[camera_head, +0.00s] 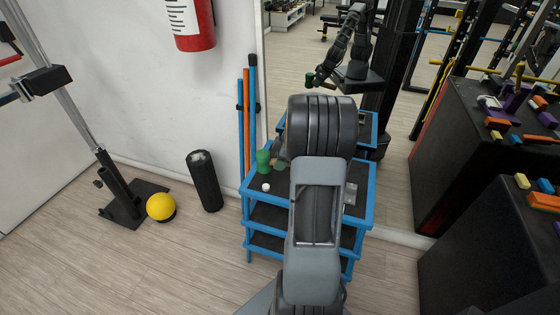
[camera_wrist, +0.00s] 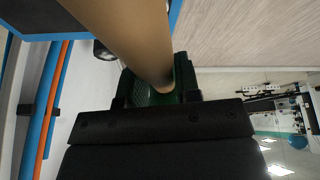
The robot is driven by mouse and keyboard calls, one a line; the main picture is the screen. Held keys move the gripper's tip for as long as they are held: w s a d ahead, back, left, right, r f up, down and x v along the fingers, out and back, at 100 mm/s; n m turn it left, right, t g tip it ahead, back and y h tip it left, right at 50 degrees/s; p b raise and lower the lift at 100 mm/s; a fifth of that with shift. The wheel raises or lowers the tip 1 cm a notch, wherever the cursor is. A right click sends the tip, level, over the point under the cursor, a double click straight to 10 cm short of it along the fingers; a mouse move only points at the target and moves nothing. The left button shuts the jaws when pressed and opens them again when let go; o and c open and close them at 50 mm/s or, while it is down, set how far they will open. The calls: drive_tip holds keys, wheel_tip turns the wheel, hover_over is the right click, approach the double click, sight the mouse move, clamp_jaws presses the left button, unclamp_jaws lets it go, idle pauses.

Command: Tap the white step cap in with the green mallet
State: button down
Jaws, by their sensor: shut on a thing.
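My gripper (camera_head: 281,156) is shut on the green mallet (camera_head: 264,160), above the top shelf of the blue-framed rack. In the wrist view, the mallet's tan handle (camera_wrist: 130,40) runs between the dark jaws, with dark green showing around its end. In the head view my arm hides most of the handle. The small white step cap (camera_head: 266,187) is at the left front part of the top shelf, just below the mallet head in the picture. I cannot tell how far it is seated, and the mallet appears apart from it.
The blue-framed rack (camera_head: 250,194) has dark shelves, and my arm covers much of it. Orange and blue poles (camera_head: 246,115) stand behind its left side. A black roller (camera_head: 204,181) and yellow ball (camera_head: 161,206) are at left. A mirror behind repeats the scene. Dark cabinets (camera_head: 480,150) are at right.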

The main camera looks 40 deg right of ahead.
drive_tip(key=shift+b, duration=0.3)
drive_tip(key=shift+d+f, duration=0.1)
drive_tip(key=shift+f, duration=0.05)
wheel_tip(320, 180, down, 5)
drive_tip(key=b, duration=0.5)
idle(0.3)
wheel_tip(320, 180, down, 4)
drive_tip(key=b, duration=0.4)
drive_tip(key=shift+f+b, duration=0.25)
drive_tip(key=shift+b, duration=0.15)
drive_tip(key=shift+r+p, duration=1.05)
drive_tip(key=shift+r, duration=0.45)
drive_tip(key=shift+r+p, duration=1.45)
drive_tip(key=shift+r, duration=1.1)
